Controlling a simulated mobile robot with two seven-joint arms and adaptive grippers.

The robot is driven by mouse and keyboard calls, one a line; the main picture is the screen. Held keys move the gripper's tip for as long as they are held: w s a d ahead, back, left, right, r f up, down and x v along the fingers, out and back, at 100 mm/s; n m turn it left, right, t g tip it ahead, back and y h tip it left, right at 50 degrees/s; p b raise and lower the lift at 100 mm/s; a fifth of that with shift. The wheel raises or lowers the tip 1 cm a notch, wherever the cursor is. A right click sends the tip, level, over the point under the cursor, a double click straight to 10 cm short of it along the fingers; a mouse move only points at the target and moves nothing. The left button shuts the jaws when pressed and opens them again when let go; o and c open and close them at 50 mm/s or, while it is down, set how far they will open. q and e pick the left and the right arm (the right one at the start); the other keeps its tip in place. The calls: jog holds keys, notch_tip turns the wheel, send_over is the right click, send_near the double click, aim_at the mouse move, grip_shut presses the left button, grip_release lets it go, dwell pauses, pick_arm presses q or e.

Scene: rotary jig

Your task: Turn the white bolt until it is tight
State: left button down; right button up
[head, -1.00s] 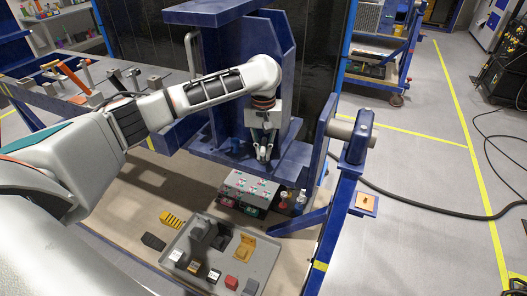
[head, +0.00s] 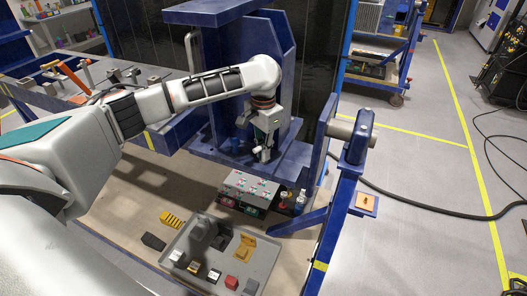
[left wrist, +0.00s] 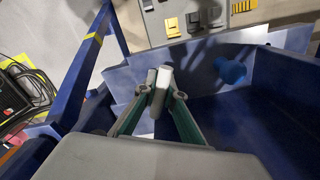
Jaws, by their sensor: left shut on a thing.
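My left gripper (head: 264,152) points down at the blue jig (head: 298,160), over its lower ledge. In the left wrist view its two fingers (left wrist: 160,83) are closed together, with pale grey tips and green links. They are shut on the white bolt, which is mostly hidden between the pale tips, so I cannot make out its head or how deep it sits. A blue bolt (left wrist: 230,70) stands on the jig beside the gripper, apart from it. My right gripper is in neither view.
A control box with buttons (head: 249,187) stands below the ledge, with small bottles (head: 300,200) beside it. A grey tray (head: 265,262) of coloured parts lies in front. A tool bench (head: 60,100) is at the left. A blue post (head: 345,185) rises at the right.

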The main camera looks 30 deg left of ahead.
pick_arm(q)
jog(key=m, duration=0.3)
jog(key=shift+m, duration=0.4)
jog(key=m, duration=0.3)
jog(key=shift+m, duration=0.3)
jog(key=m, duration=0.3)
jog(key=shift+m, duration=1.7)
jog(key=c, duration=2)
grip_release()
